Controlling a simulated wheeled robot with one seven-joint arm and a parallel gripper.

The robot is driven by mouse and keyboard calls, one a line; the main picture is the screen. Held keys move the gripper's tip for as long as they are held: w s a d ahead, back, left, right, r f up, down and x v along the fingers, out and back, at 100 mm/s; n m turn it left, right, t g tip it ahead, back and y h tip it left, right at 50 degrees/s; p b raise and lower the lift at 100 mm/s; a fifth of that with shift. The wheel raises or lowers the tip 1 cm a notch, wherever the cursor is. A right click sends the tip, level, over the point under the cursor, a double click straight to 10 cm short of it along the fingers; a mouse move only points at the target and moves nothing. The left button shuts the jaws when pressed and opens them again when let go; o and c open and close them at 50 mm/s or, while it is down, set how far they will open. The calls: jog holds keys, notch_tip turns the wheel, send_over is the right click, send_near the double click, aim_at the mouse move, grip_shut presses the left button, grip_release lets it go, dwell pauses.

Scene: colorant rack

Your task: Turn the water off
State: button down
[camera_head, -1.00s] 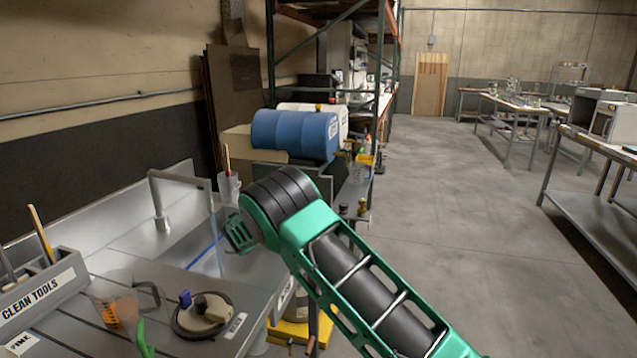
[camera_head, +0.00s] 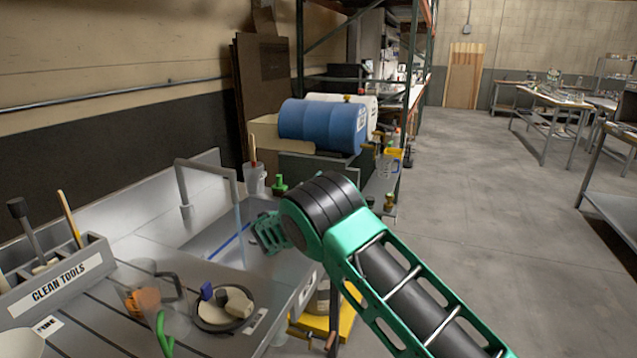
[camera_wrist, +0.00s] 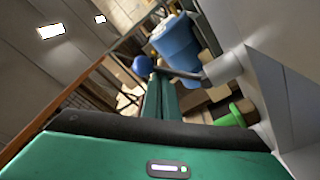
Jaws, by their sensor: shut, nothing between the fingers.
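A grey bent faucet pipe (camera_head: 205,165) stands over the metal sink basin (camera_head: 222,232) at left in the head view. A pale stream of water (camera_head: 239,225) falls from its end into the basin. In the wrist view a dark lever with a blue ball knob (camera_wrist: 142,65) sticks out from a grey round fitting (camera_wrist: 222,69). My gripper (camera_wrist: 160,78) is shut and empty, its green fingers pointing toward the lever. The blue ball is just left of the fingertips; I cannot tell whether they touch. My arm hides the lever in the head view.
A blue drum (camera_head: 322,126) lies behind.

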jog(key=shift+d+f, duration=0.1)
jog(key=shift+d, duration=0.05)
jog(key=s+a+r, duration=0.2)
jog(key=s+a, duration=0.3)
jog(key=s, duration=0.2)
jog(key=shift+s+a, duration=0.25)
jog(key=shift+a, duration=0.1)
dwell(0.5)
jog(key=shift+d, duration=0.1)
